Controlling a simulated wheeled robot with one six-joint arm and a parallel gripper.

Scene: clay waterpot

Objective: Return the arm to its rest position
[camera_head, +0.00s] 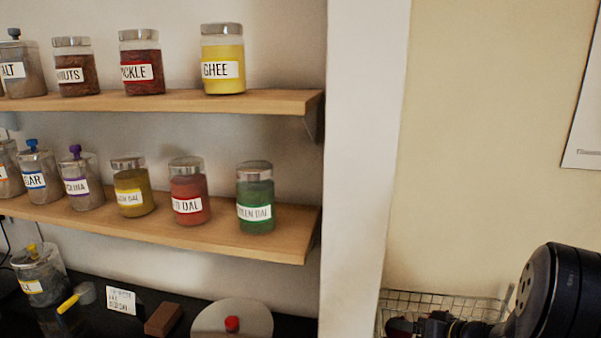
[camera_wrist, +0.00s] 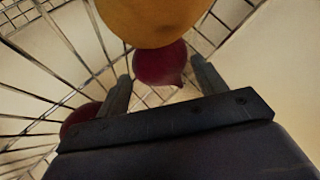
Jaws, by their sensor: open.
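My gripper (camera_wrist: 161,70) shows in the wrist view with its two dark fingers apart. It points into a wire basket (camera_wrist: 60,38). A dark red round thing (camera_wrist: 160,66) lies beyond and between the fingertips; I cannot tell whether they touch it. A large orange-yellow round thing (camera_wrist: 150,18) is just above it in the picture, partly cut off by the top edge. In the head view my dark arm comes in at the lower right, over the wire basket (camera_head: 440,300). My gripper's fingers cannot be made out clearly there.
Another dark red round thing (camera_wrist: 80,119) lies at the left in the wrist view. A white wall edge (camera_head: 362,150) stands left of the basket. Wooden shelves (camera_head: 285,240) hold several labelled jars. A dark counter (camera_head: 85,320) below holds a round lid (camera_head: 255,318) with a red knob.

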